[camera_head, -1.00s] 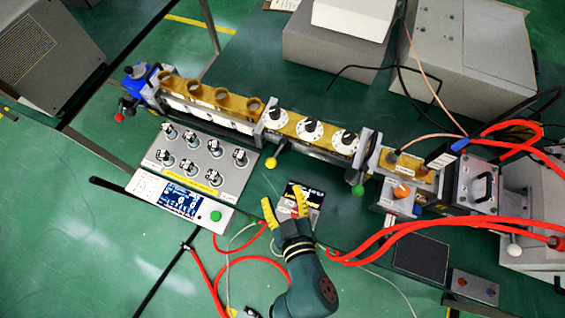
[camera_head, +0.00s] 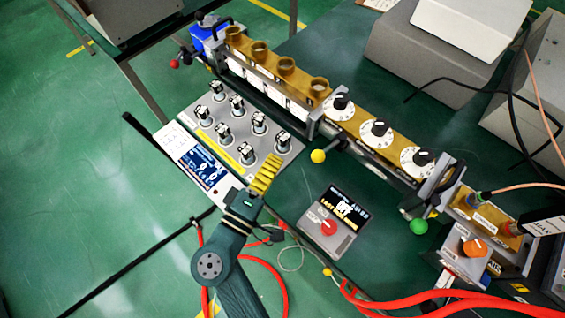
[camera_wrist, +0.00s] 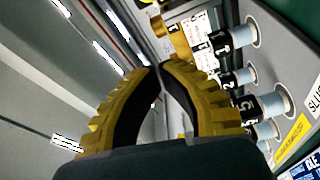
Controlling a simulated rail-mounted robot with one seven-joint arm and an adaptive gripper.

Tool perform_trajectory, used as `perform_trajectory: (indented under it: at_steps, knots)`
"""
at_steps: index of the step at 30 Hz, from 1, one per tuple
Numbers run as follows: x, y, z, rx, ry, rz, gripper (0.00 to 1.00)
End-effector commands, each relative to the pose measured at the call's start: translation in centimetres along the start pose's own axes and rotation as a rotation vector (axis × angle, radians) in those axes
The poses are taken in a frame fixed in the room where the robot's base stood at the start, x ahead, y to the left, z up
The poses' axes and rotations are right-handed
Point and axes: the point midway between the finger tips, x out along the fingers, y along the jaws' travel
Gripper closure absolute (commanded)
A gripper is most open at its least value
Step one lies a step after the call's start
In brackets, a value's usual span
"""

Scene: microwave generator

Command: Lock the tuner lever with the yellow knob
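The yellow knob (camera_head: 318,156) is a small ball on the end of the tuner lever (camera_head: 333,144). It sticks out in front of the joint between the white-dial tuner section (camera_head: 375,130) and the brass-ringed section (camera_head: 275,68). My gripper (camera_head: 268,168) is to the left of the knob, over the right edge of the grey control panel, apart from the knob. In the wrist view its yellow ribbed fingers (camera_wrist: 158,66) meet almost tip to tip, with nothing seen between them. I cannot make out the yellow knob in the wrist view.
The grey panel (camera_head: 210,110) with several upright switches stands close to my gripper. A laser device with a red button (camera_head: 330,222) lies at the right. A green knob (camera_head: 418,227) and a red knob (camera_head: 174,63) sit on other levers. Red cables (camera_head: 420,300) run along the front.

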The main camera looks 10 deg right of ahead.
Motion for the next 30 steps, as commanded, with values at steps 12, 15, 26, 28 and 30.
perform_trajectory:
  at_steps: [12, 15, 26, 28, 30]
  knots:
    - [7.5, -0.3, 1.3, 0.001, -0.002, -0.004, 1.00]
    - [6.9, -0.2, 2.7, 0.002, -0.001, -0.004, 1.00]
    - [6.5, 0.0, 3.9, 0.005, 0.000, -0.003, 1.00]
    - [6.5, 0.0, 3.9, 0.005, 0.000, -0.004, 1.00]
    - [6.4, 0.0, 3.9, 0.004, 0.000, -0.004, 1.00]
